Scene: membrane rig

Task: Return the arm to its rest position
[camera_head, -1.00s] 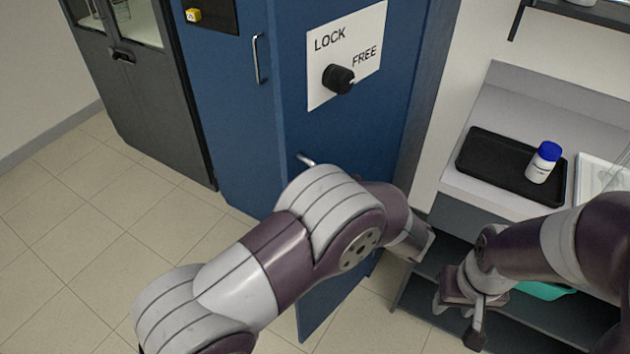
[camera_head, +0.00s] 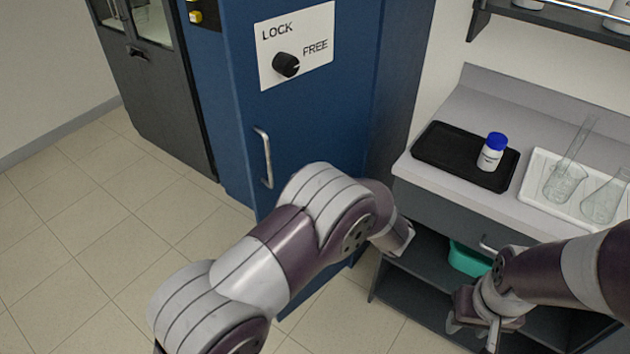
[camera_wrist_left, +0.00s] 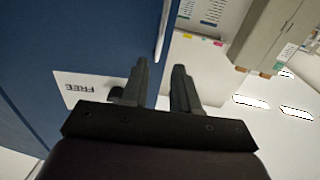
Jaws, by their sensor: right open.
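My left arm (camera_head: 290,250) comes in from the lower left in the head view, bent in front of the blue cabinet. Its fingers do not show clearly there. In the left wrist view my left gripper (camera_wrist_left: 162,82) has its two dark fingers apart with nothing between them. My right gripper (camera_head: 474,332) is at the bottom right of the head view, open, in front of the low shelf unit. I see nothing held in it.
The blue cabinet (camera_head: 325,110) has a LOCK/FREE plate with a black knob (camera_head: 286,64) and a bar handle (camera_head: 264,158). On the counter, a black tray (camera_head: 440,143) bears a blue-capped bottle (camera_head: 491,153), beside a white tray (camera_head: 535,182) with glassware. Open floor (camera_head: 140,250) lies left.

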